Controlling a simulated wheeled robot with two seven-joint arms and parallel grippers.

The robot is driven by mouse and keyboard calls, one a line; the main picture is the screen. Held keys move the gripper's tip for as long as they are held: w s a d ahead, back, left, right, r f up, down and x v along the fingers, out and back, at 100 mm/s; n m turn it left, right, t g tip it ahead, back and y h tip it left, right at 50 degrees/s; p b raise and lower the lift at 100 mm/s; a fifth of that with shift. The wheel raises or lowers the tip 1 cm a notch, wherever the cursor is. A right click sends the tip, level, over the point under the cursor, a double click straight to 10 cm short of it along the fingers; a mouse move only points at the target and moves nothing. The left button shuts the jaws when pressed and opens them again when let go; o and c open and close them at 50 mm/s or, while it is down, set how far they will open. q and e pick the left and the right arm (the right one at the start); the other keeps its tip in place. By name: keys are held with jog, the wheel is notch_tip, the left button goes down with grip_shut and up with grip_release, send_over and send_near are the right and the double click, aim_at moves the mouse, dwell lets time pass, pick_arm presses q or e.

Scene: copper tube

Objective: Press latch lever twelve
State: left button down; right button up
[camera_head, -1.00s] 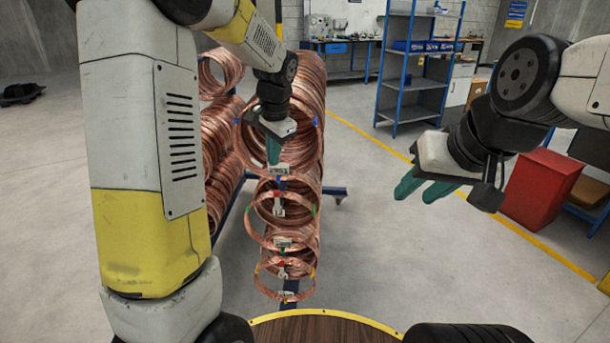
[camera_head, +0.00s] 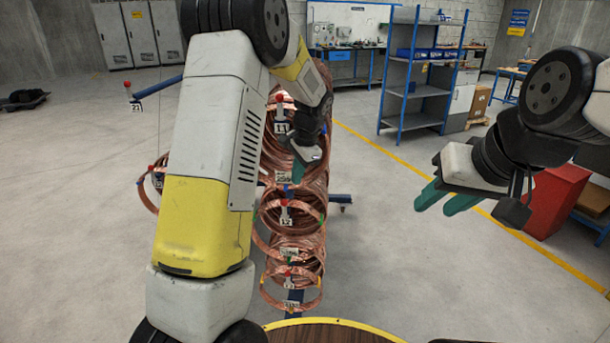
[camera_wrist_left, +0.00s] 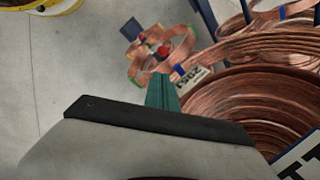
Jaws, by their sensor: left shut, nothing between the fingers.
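Latch lever twelve, a red-knobbed lever (camera_head: 285,203) with a white tag (camera_head: 286,222) that reads 12, sits on the front of the copper coil stack in the head view. My left gripper (camera_head: 299,172) is shut and empty, its teal fingers above and slightly right of that lever, apart from it in the picture. In the left wrist view the shut teal fingers (camera_wrist_left: 162,92) point towards a small red part (camera_wrist_left: 163,50) among the coils; I cannot tell which lever it is. My right gripper (camera_head: 447,198) is open and empty, off to the right.
Tag 11 (camera_head: 281,128) is above and tag 13 (camera_head: 288,283) below, on the same coil row (camera_head: 303,249). Tag 21 (camera_head: 136,107) hangs on a blue arm at left. A red bin (camera_head: 556,200) and blue shelving (camera_head: 415,75) stand right. Floor between is clear.

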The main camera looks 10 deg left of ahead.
pick_arm(q)
send_over(284, 209)
jog(key=w+d, duration=0.2)
jog(key=d, duration=0.1)
notch_tip(284, 209, down, 8)
jog(key=shift+s+a+r, duration=0.15)
jog(key=shift+s+a, duration=0.1)
